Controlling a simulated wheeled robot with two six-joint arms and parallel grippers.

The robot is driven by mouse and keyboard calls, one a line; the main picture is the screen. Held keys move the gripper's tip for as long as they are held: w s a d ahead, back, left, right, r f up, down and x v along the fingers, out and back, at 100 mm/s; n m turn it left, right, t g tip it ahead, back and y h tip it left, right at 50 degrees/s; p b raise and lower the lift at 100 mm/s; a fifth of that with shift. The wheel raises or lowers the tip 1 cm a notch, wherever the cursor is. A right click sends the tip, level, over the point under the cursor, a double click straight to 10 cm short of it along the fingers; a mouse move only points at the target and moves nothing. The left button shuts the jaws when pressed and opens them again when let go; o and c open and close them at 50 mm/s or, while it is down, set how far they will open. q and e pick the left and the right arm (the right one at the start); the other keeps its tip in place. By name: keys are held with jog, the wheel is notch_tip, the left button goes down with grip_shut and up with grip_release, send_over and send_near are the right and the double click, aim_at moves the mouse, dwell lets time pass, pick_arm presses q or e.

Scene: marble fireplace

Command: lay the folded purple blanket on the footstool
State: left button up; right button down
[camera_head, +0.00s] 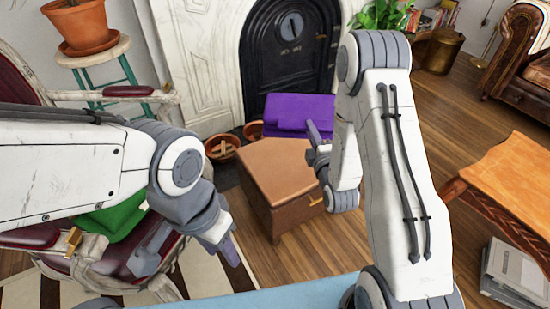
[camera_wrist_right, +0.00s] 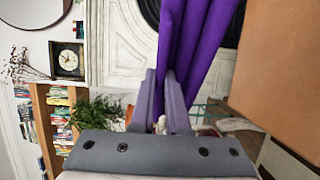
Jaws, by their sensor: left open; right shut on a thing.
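The folded purple blanket (camera_head: 298,108) is at the far side of the footstool (camera_head: 278,168), a brown box with a tan top, in the head view. My right gripper (camera_head: 316,138) is shut on the blanket's near right part. In the right wrist view the fingers (camera_wrist_right: 165,98) pinch the purple cloth (camera_wrist_right: 195,45), with the footstool's tan top (camera_wrist_right: 285,65) beside it. Whether the blanket touches the footstool is hard to tell. My left gripper (camera_head: 192,255) is open and empty, low at the left, away from both.
A red armchair (camera_head: 22,75) with a green cushion (camera_head: 112,216) stands at the left. Two small baskets (camera_head: 221,147) sit by the black fireplace (camera_head: 290,55). A wooden table (camera_head: 515,180) is at the right. Floor (camera_head: 460,95) behind it is clear.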

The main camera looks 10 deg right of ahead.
jog(key=s+d+f+n+y+b, duration=0.1)
jog(key=d+f+n+y+b, duration=0.15)
jog(key=d+f+b, duration=0.85)
pick_arm(q)
notch_tip(320, 180, down, 19)
jog(key=b, duration=0.6)
jog(key=shift+a, duration=0.15)
pick_arm(e)
send_over(306, 176)
jog(key=shift+y, duration=0.45)
jog(key=shift+f, duration=5.1)
jog(key=shift+f+b, duration=0.2)
jog(key=shift+b, duration=0.15)
jog(key=c, duration=1.1)
grip_release()
jog(key=shift+o, duration=0.9)
pick_arm(q)
jog(key=shift+f, duration=0.15)
